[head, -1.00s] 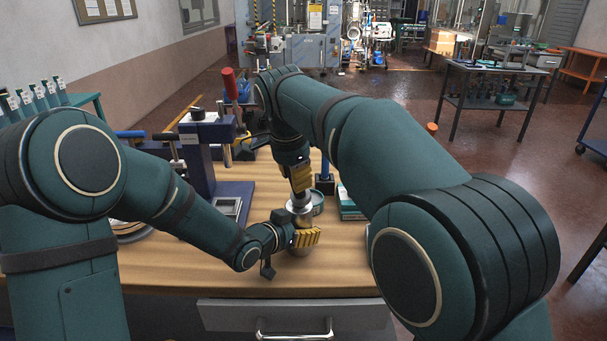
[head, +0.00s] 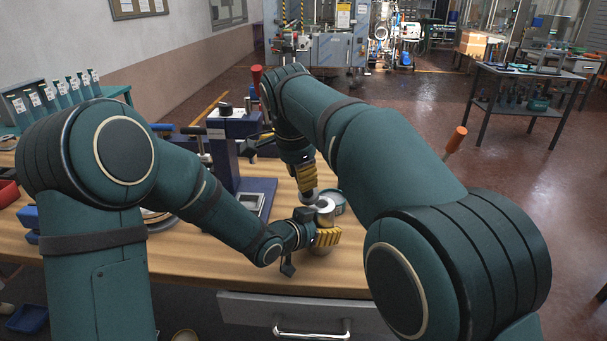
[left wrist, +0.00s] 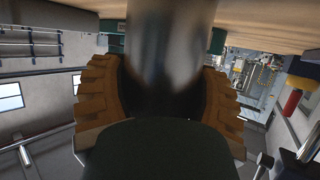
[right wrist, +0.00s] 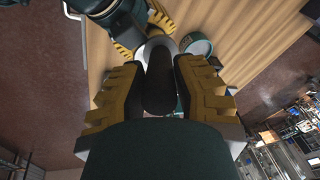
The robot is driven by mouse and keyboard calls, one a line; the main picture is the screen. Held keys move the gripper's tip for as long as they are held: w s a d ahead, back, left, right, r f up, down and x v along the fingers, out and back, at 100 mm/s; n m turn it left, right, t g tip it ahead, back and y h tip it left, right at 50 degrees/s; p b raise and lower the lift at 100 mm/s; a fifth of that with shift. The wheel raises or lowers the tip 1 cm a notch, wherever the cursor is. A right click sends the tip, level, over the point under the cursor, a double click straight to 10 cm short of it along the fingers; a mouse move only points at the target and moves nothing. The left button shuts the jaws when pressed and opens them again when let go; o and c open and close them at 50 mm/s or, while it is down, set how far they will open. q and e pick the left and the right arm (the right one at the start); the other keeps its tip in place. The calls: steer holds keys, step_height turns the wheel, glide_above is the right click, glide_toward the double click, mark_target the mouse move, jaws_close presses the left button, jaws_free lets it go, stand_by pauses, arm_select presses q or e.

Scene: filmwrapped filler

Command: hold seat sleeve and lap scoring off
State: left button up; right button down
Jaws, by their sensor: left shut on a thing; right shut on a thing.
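The metal seat sleeve (head: 325,207) stands upright on the wooden bench, its pale ring-shaped top showing. My left gripper (head: 326,237) is shut around its side, low near the bench. In the left wrist view the sleeve is a blurred grey cylinder (left wrist: 172,40) between the yellow pads. My right gripper (head: 307,178) is above and left of the sleeve, shut on a lapping tool (head: 308,196). In the right wrist view the tool is a dark rounded cylinder (right wrist: 160,90) in front of the sleeve's rim (right wrist: 152,45). Whether the tool touches the sleeve I cannot tell.
A round teal-labelled tin (right wrist: 196,45) stands close beside the sleeve. Bare wood lies in front of the sleeve.

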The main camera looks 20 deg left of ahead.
steer(key=shift+r, duration=2.95)
steer(key=shift+r, duration=0.1)
steer(key=shift+w+a+r, duration=0.1)
steer(key=shift+r, duration=1.3)
steer(key=shift+f, duration=0.1)
steer(key=shift+f, duration=1.15)
steer(key=shift+f, duration=3)
